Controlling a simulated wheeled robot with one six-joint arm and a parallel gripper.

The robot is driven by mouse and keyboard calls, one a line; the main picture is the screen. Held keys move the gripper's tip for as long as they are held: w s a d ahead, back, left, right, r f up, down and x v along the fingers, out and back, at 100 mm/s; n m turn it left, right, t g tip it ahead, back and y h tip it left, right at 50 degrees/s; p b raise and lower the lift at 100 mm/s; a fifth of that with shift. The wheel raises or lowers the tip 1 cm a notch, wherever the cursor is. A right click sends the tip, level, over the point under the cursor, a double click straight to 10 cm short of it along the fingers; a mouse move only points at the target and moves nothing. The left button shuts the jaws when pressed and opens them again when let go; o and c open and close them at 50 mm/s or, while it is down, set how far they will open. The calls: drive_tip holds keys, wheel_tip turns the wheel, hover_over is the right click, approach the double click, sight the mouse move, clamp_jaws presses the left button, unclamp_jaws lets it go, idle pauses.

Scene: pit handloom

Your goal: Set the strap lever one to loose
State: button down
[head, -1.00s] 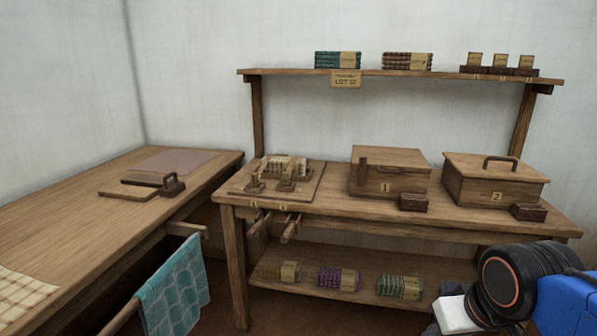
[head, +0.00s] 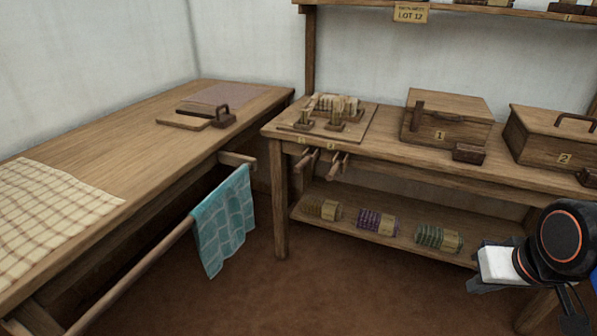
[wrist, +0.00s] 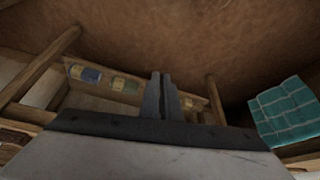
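Two small wooden levers stick out below the front edge of the bench, under small yellow tags too small to read surely. The left lever (head: 307,160) sits under the left tag (head: 302,140), and the right lever (head: 338,166) is beside it. Which one is lever one, and its setting, I cannot tell for certain. My gripper (wrist: 162,95) shows in the wrist view with its two fingers close together and nothing between them. In the head view it is at the lower right, well away from the levers.
A wooden board with fittings (head: 352,128) lies on the bench (head: 385,148) above the levers. Box 1 (head: 455,110) and box 2 (head: 555,130) stand to the right. A teal cloth (head: 222,220) hangs on a rail at the left table. Brown floor is clear in front.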

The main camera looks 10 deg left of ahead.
sight(303, 164)
drive_tip(key=w+a+r+m+g+y, duration=0.1)
drive_tip(key=w+a+m+y, duration=0.3)
drive_tip(key=w, duration=0.8)
drive_tip(key=w+a+r+m+g+y, duration=0.1)
drive_tip(key=w+a+m+y, duration=0.3)
drive_tip(key=w+a+m, duration=0.5)
drive_tip(key=w+a+r+m+y, duration=0.2)
drive_tip(key=w+a+m, duration=0.5)
drive_tip(key=w, duration=0.9)
drive_tip(key=shift+w+a+m+g+y, duration=0.15)
drive_tip(key=shift+w+m+g+y, duration=0.25)
drive_tip(key=shift+m+y, duration=0.55)
drive_tip(key=shift+s, duration=0.1)
drive_tip(key=x, duration=2)
drive_tip(key=shift+r, duration=0.15)
